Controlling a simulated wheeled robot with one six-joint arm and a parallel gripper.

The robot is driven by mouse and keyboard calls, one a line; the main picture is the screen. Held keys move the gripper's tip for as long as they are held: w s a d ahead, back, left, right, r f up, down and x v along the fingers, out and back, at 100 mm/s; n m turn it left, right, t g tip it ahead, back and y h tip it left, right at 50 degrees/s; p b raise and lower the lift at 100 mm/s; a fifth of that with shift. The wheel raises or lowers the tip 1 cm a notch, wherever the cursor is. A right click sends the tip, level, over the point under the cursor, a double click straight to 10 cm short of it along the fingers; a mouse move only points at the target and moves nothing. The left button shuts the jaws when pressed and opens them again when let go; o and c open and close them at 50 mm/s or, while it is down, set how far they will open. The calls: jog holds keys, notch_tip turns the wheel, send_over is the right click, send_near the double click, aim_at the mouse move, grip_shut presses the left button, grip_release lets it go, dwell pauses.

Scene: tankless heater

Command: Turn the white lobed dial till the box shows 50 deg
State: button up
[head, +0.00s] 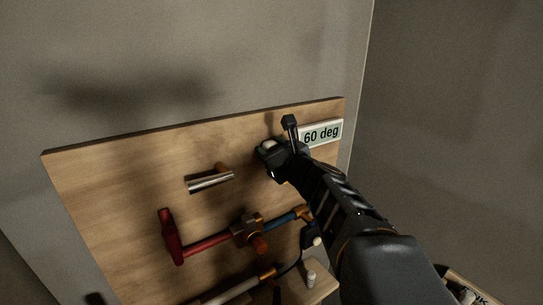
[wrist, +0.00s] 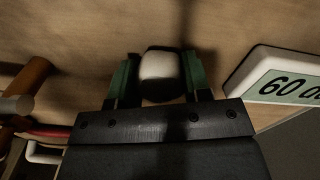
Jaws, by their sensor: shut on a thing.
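The white lobed dial (wrist: 158,66) sits against the wooden board between the two green-lined fingers of my gripper (wrist: 160,76) in the wrist view. My gripper is shut on it; its underside is dark and partly hidden. In the head view my gripper (head: 271,150) reaches the upper right of the board, and only a small pale part of the dial shows there. The display box (head: 321,133) is just right of the gripper and reads "60 deg". It also shows in the wrist view (wrist: 285,82), where its text is cut off at the edge.
The wooden board (head: 110,180) also bears a metal-ended handle (head: 210,181) left of the gripper. Below are a red handle (head: 171,236), red and blue pipes and a brass valve (head: 247,228). A small shelf (head: 318,282) juts out at the bottom. The upper left of the board is bare.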

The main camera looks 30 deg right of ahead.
jog(key=n+b, duration=0.2)
jog(key=b, duration=0.1)
jog(key=n+b, duration=0.2)
jog(key=b, duration=0.1)
jog(key=shift+f, duration=0.3)
jog(key=n+b, duration=0.2)
jog(key=b, duration=0.1)
jog(key=n+b, duration=0.1)
jog(key=n, duration=0.1)
jog(key=shift+r+b, duration=0.25)
jog(key=shift+b, duration=0.1)
jog(key=shift+r+n, duration=0.1)
jog(key=shift+n, duration=0.3)
jog(key=o, duration=0.9)
jog(key=shift+s, duration=0.1)
